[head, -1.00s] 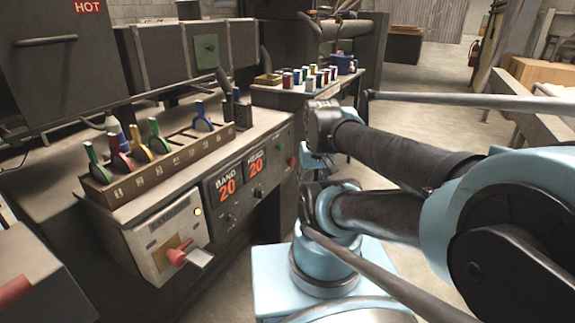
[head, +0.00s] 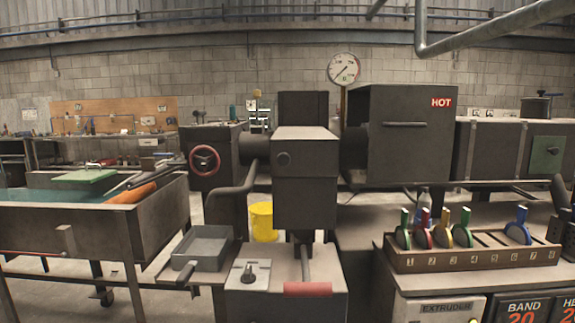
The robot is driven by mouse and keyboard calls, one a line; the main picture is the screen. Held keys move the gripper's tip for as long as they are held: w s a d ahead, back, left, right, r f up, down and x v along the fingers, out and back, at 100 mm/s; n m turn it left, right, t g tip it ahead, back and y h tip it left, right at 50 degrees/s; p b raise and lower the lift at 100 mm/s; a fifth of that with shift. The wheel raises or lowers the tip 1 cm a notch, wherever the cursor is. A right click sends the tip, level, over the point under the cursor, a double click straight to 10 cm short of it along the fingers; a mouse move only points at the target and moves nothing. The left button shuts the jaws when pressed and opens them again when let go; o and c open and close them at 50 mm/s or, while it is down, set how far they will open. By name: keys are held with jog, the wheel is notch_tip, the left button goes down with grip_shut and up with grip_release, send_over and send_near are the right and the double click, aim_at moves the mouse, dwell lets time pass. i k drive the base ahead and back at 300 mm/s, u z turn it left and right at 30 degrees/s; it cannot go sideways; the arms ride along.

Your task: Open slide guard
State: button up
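A dark box-shaped cover (head: 395,150) with a red HOT label stands in the machine line right of centre in the head view. It looks like the slide guard, though nothing labels it so. A thin horizontal handle (head: 404,124) runs across its front. The cover hides whatever is inside it. A dark pipe section meets its left side, and a long grey housing (head: 492,150) with a green plate lies to its right. My gripper and arm are not in view.
A wooden rack (head: 470,259) with coloured discs stands on the bench below the cover. A red-handled lever (head: 308,289), a knob box (head: 248,275) and a grey tray (head: 202,247) are in front. A water trough (head: 150,220) stands left. A gauge (head: 344,68) rises behind.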

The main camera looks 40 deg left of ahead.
aim_at(295, 152)
jog(key=u, duration=2.8)
jog(key=k, duration=0.75)
jog(key=z, duration=0.2)
